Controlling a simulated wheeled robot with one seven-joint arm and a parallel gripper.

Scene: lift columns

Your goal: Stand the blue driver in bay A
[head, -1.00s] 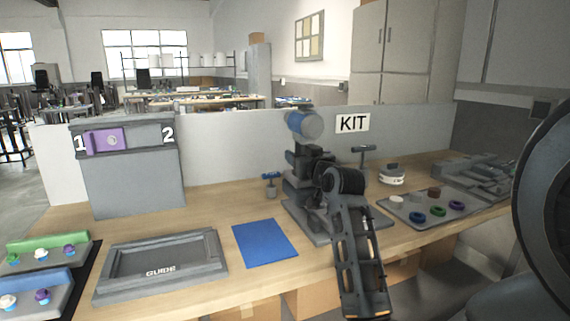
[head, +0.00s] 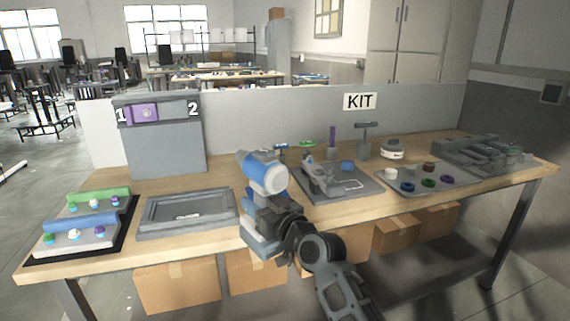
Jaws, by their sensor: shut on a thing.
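My gripper (head: 270,215) is shut on what looks like the blue driver (head: 265,175), a thick blue and pale grey body. It is held roughly upright over the front of the bench, between the dark tray and the grey plate. The pale lower part below my gripper seems to be its base. The fingers and handle are largely hidden by my wrist. I see no label A, so I cannot tell which place is bay A. A grey plate (head: 365,189) with a white outline and a blue piece lies right of my gripper.
A dark tray (head: 146,232) lies left of my gripper. A grey stand (head: 165,150) marked 1 and 2 rises behind it. Small T-handled tools (head: 365,128) stand at the back. A tray of coloured rings (head: 450,172) is at right. Green and blue racks (head: 82,222) are at far left.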

